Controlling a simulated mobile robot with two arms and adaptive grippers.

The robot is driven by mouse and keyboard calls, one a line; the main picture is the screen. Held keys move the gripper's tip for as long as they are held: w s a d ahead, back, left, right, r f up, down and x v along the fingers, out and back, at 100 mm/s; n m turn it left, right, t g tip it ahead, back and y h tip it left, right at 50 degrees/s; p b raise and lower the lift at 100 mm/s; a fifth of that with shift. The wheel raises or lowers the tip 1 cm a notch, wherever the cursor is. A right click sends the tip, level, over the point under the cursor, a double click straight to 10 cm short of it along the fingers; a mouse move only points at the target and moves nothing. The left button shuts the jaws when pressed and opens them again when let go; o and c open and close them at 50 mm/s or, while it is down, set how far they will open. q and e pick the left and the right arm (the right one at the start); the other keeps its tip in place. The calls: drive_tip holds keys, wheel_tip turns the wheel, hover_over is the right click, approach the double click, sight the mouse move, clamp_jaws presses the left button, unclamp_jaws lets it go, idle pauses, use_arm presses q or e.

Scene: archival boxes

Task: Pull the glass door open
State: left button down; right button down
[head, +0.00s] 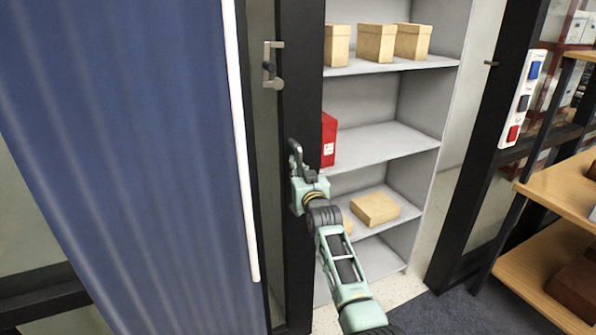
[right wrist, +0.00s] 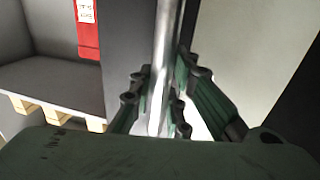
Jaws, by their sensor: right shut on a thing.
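The glass door (head: 263,150) has a dark frame (head: 302,75) and stands left of the middle in the head view. A metal fitting with a dark middle (head: 268,68) is on it higher up. My right gripper (head: 296,158) is at the door's dark frame, below that fitting. In the right wrist view its fingers (right wrist: 158,112) are on both sides of an upright shiny metal bar handle (right wrist: 167,45), shut on it. My left gripper is not in view.
Grey shelves (head: 385,142) with cardboard boxes (head: 376,42) and a red box (head: 328,140) show right of the door frame. A blue panel (head: 125,150) fills the left. A switch plate (head: 524,98) and wooden shelves (head: 565,190) are at right. Dark floor shows at lower right.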

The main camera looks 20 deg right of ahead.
drive_tip(key=c, duration=1.6)
unclamp_jaws()
drive_tip(key=shift+a, duration=0.3)
drive_tip(key=shift+c, duration=0.2)
drive_tip(key=s+a, duration=0.1)
drive_tip(key=s, duration=1.1)
drive_tip(key=shift+a, duration=0.3)
